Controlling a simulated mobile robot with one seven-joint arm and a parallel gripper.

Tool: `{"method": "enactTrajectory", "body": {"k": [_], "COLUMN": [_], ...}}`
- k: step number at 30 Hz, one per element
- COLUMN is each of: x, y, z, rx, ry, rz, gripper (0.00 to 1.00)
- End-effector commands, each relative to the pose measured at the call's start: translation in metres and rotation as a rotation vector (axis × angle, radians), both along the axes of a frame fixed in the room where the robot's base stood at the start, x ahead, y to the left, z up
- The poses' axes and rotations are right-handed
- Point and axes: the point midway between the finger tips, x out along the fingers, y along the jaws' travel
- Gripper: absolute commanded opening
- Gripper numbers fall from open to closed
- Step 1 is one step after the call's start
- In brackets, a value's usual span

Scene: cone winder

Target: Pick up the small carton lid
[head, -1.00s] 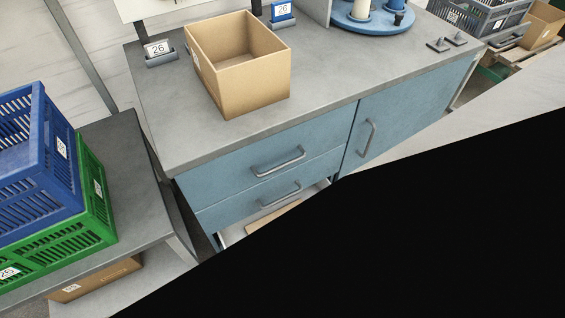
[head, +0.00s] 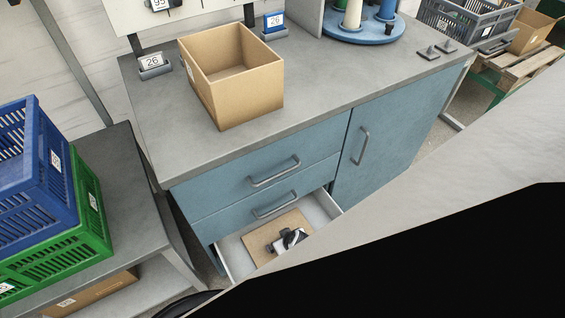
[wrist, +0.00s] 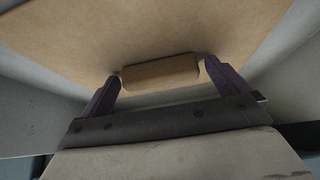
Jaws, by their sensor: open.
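The small carton lid (head: 262,236) is a flat brown cardboard panel lying in the pulled-out lower drawer (head: 322,207). In the wrist view the lid (wrist: 140,30) fills the upper part, with a raised brown block (wrist: 165,76) on its near side. My gripper (wrist: 162,72) is open, its two purple fingers on either side of this block with small gaps. In the head view my gripper (head: 284,243) is a small dark shape over the lid, partly hidden behind my arm. Whether the fingertips touch the lid is unclear.
An open empty carton (head: 235,95) stands on the grey worktop (head: 330,90) above the drawers. Blue (head: 35,170) and green (head: 95,215) crates sit on a lower bench at left. A blue turntable with spools (head: 362,30) stands at the back. The drawer walls surround the lid closely.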

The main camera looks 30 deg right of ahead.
Motion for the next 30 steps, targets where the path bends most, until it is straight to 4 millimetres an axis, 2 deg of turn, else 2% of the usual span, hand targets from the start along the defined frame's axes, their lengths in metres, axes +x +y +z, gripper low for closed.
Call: {"method": "enactTrajectory", "body": {"k": [8,17,25,30], "x": [0.001,0.001,0.001,0.001], "y": [0.0,0.0,0.0,-0.001], "z": [-0.001,-0.001,0.0,0.012], "rx": [-0.001,-0.001,-0.001,-0.002], "ry": [-0.001,-0.001,-0.001,-0.002], "rz": [0.0,0.0,0.0,0.0], "gripper": [0.99,0.59,0.59,0.59]}}
